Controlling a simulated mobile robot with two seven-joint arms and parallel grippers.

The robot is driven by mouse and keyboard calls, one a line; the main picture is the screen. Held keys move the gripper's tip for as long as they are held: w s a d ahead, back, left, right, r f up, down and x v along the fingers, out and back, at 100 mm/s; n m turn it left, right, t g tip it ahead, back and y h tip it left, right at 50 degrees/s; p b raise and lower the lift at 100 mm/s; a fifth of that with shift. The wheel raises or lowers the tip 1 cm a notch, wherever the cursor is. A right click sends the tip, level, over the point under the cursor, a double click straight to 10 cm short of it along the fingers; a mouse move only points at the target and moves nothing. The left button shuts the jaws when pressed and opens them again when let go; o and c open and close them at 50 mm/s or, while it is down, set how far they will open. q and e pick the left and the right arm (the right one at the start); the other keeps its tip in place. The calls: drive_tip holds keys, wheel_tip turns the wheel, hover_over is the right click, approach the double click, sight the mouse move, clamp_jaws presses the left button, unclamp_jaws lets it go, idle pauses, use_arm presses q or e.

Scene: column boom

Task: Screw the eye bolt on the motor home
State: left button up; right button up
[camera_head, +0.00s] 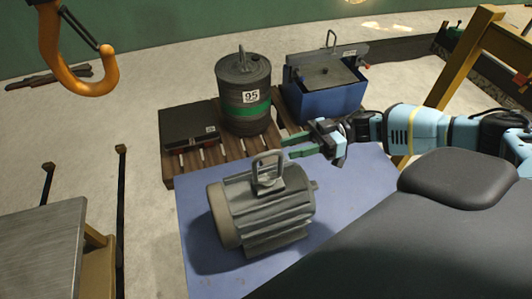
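The grey ribbed motor (262,222) lies on its side on a blue surface in the middle of the head view. The eye bolt (257,163), a grey loop, stands upright on a pad on top of the motor. I cannot tell how far its thread is in. My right gripper (290,147) comes in from the right, just beyond and to the right of the loop. Its two green fingers are apart with nothing between them, and they appear clear of the eye bolt. My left gripper is not in view.
Behind the motor, a wooden pallet (190,165) bears a dark flat case (188,125), a drum marked 95 (243,85) and a blue box (322,98). An orange hook (75,75) hangs at upper left. A metal-topped table (40,245) stands at lower left. The blue surface (365,180) is bare right of the motor.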

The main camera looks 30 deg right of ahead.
sight(255, 159)
drive_tip(key=p+x, duration=0.1)
drive_tip(key=x, duration=0.6)
drive_tip(key=shift+a, duration=0.2)
clamp_jaws()
